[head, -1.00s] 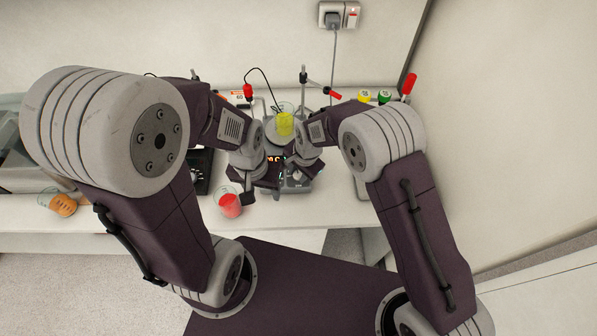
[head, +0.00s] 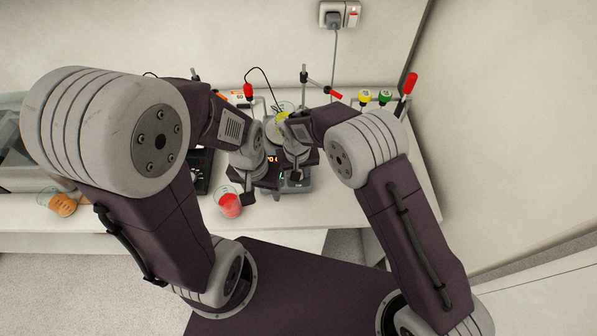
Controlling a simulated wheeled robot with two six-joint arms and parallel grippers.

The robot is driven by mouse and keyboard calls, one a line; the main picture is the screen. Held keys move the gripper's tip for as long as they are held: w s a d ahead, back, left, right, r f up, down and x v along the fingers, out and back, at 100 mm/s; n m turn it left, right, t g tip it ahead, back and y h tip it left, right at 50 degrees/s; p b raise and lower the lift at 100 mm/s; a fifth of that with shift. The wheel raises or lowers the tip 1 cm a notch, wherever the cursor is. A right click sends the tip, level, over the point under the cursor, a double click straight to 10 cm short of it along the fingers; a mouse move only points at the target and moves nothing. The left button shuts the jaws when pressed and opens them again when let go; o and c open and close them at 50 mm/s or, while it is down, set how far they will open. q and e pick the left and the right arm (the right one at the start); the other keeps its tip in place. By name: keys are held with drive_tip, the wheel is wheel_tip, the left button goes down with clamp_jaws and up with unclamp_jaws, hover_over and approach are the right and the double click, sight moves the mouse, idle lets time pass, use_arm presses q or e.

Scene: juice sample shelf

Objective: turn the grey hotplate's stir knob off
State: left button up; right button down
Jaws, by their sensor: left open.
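The grey hotplate (head: 303,185) stands on the bench, mostly hidden under my two wrists. Part of its lit display (head: 272,159) shows between them. A glass beaker with yellow liquid (head: 283,112) stands on its plate, partly covered by my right arm. The stir knob cannot be made out; my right gripper (head: 297,177) covers the right part of the front panel. Its jaws are too small and hidden to judge. My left gripper (head: 249,198) is open and empty at the hotplate's front left, close to the red beaker.
A beaker of red juice (head: 230,205) stands near the bench's front edge. A beaker of orange juice (head: 62,204) is at far left. A clamp stand (head: 304,90) rises behind the hotplate. Yellow-capped (head: 365,97) and green-capped (head: 385,97) items stand back right. The bench right of the hotplate is clear.

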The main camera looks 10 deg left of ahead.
drive_tip(key=n, duration=0.4)
drive_tip(key=shift+w+a+r+n+t+h, duration=0.1)
drive_tip(key=shift+r+n+t+h, duration=0.1)
drive_tip(key=shift+n+t+h, duration=0.1)
idle(0.4)
drive_tip(key=c, duration=1.2)
unclamp_jaws()
drive_tip(key=shift+c, duration=0.2)
drive_tip(key=shift+o, duration=0.9)
drive_tip(key=shift+s, duration=0.2)
drive_tip(key=shift+r+b, duration=0.3)
wheel_tip(320, 180, up, 8)
drive_tip(key=s+b, duration=0.1)
drive_tip(key=shift+s+b, duration=0.3)
